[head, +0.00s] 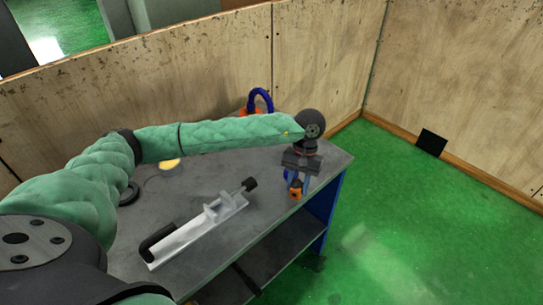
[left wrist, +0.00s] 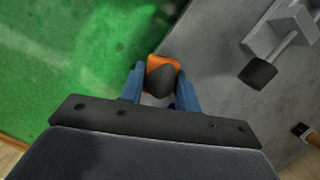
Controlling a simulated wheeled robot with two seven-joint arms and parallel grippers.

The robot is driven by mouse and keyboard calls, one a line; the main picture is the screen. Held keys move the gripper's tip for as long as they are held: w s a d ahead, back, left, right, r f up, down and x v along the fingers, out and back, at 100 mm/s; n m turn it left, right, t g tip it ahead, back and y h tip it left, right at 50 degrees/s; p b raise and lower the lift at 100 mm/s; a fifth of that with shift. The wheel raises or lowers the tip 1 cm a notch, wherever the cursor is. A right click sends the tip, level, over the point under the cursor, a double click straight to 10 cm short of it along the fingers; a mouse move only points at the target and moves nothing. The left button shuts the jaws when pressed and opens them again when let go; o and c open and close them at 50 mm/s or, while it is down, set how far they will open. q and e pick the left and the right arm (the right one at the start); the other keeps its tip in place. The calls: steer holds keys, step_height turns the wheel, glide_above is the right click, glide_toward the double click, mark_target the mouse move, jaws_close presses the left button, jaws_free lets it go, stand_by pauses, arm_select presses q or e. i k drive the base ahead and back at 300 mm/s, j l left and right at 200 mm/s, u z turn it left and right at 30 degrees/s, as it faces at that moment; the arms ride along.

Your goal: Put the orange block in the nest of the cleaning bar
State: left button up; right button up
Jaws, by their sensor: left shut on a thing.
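My left gripper (head: 296,183) points down with its blue fingers shut on the orange block (head: 296,194), near the right end of the grey table. In the left wrist view the orange block (left wrist: 164,63) sits between the fingertips (left wrist: 160,90), with a dark rounded part on its near side. The block appears to be over the table's edge, with green floor beside it. I cannot tell its height. A silver bar-like fixture (head: 197,232) with black ends lies on the table, left of the gripper; I cannot tell whether it is the cleaning bar. No nest is clearly visible. My right gripper is not in view.
The grey table (head: 325,165) has a lower shelf and blue legs. An orange item with a blue looped hose (head: 261,96) stands at the back, partly behind my left arm. A yellow-topped round item (head: 170,164) lies at left. Wooden panels (head: 325,60) enclose the back.

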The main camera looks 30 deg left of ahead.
mark_target(219, 212)
steer(key=k+j, duration=0.4)
steer(key=k, duration=0.2)
steer(key=k+j, duration=0.4)
steer(key=k, duration=0.15)
